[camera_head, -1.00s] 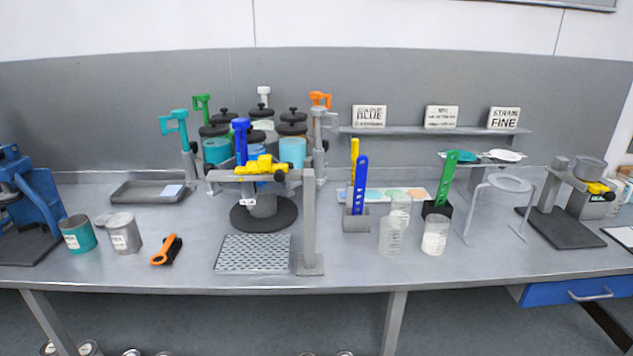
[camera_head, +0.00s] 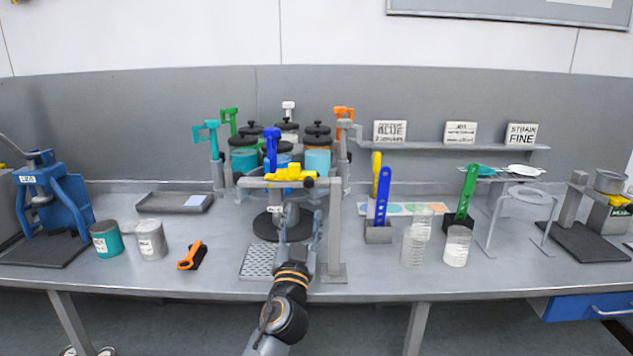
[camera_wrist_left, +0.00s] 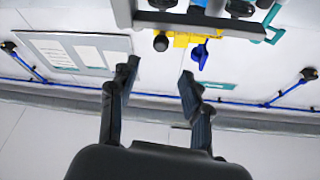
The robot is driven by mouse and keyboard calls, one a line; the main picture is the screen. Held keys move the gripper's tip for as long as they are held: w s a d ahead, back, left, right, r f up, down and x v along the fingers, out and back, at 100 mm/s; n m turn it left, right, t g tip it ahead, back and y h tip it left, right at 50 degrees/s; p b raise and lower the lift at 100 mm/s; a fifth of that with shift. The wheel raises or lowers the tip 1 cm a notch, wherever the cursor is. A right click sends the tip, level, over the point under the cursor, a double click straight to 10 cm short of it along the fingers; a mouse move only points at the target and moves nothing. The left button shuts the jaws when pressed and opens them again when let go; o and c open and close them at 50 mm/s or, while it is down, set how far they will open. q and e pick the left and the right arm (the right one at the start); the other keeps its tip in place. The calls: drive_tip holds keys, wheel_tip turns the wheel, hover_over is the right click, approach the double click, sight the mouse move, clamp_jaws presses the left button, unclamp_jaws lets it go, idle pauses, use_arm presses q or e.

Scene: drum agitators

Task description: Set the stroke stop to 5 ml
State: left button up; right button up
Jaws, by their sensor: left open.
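A yellow block (camera_head: 288,173), which looks like the stroke stop, sits on the grey horizontal bar (camera_head: 258,183) of a stand, with a black knob (camera_head: 308,182) near its right end. Its scale marks are too small to read. In the left wrist view the yellow block (camera_wrist_left: 184,40) and a black knob (camera_wrist_left: 160,43) show beyond the fingertips. My left gripper (camera_head: 302,213) is open and empty, pointing up below the bar in front of the stand. It also shows in the left wrist view (camera_wrist_left: 158,78). My right gripper is out of view.
The grey post (camera_head: 334,235) stands close to the right of my left gripper. Behind the bar are several lidded jars (camera_head: 244,155) with coloured pump handles. A perforated plate (camera_head: 259,262) lies below.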

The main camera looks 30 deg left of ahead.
sight(309, 184)
use_arm(q)
drive_tip(key=p+x, duration=0.2)
drive_tip(key=x, duration=0.8)
drive_tip(key=shift+a+p, duration=0.1)
drive_tip(key=shift+p, duration=0.2)
drive_tip(key=shift+w+a+r, duration=0.2)
drive_tip(key=shift+w+a, duration=0.1)
drive_tip(key=shift+w, duration=0.35)
drive_tip(key=shift+c, duration=0.2)
clamp_jaws()
